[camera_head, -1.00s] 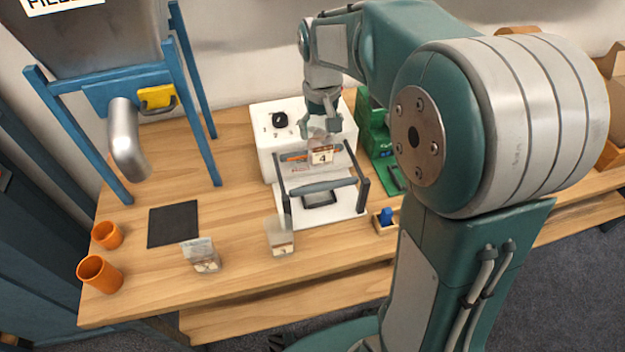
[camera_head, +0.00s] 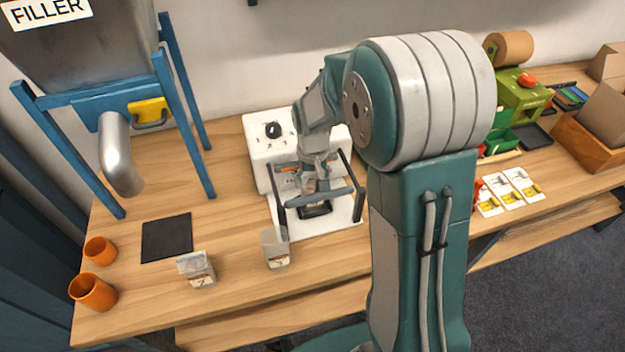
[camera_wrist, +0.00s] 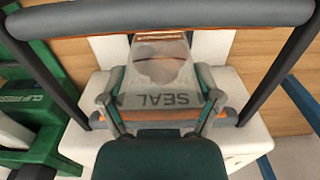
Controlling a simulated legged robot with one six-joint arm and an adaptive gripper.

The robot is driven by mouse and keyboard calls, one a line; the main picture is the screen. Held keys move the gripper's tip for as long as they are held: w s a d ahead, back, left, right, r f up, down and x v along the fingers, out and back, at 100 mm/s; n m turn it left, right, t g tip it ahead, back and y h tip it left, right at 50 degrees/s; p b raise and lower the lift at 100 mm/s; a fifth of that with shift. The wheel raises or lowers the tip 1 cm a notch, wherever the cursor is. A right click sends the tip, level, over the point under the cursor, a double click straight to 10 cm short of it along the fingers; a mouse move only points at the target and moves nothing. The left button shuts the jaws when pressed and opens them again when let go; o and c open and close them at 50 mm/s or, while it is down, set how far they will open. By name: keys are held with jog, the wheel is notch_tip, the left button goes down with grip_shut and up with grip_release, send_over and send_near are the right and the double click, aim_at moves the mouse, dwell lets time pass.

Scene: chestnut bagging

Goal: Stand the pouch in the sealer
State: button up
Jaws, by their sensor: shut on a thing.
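The white sealer (camera_head: 258,145) stands mid-table with a dial on top and a dark bar frame (camera_head: 277,210) at its front. My gripper (camera_head: 318,184) is down inside that frame, above the dark slot plate (camera_head: 315,210). In the wrist view, my gripper (camera_wrist: 160,82) is shut on a clear pouch (camera_wrist: 160,55), its fingers along the pouch's two sides. Brownish contents show in the pouch, and the word SEAL shows near the fingers. The pouch is mostly hidden by my arm in the head view. I cannot tell whether its base touches the sealer.
Two other pouches stand at the front, a numbered one (camera_head: 198,268) and one (camera_head: 276,248) near the sealer's left front. Orange cups (camera_head: 92,292), a black mat (camera_head: 167,239) and the filler (camera_head: 85,60) are left. Cards (camera_head: 505,187) and a green machine (camera_head: 518,100) are right.

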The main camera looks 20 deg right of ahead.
jog(key=shift+f, duration=0.25)
jog(key=o, duration=1.1)
notch_tip(320, 180, up, 12)
jog(key=shift+s+r, duration=0.1)
jog(key=shift+r, duration=0.05)
jog(key=s+r+t, duration=0.2)
jog(key=s+r, duration=0.1)
jog(key=s, duration=0.7)
jog(key=s+r+t, duration=0.3)
jog(key=s+r, duration=0.1)
jog(key=s, duration=0.7)
jog(key=shift+r+t, duration=0.15)
jog(key=shift+t, duration=0.15)
jog(key=shift+w, duration=0.1)
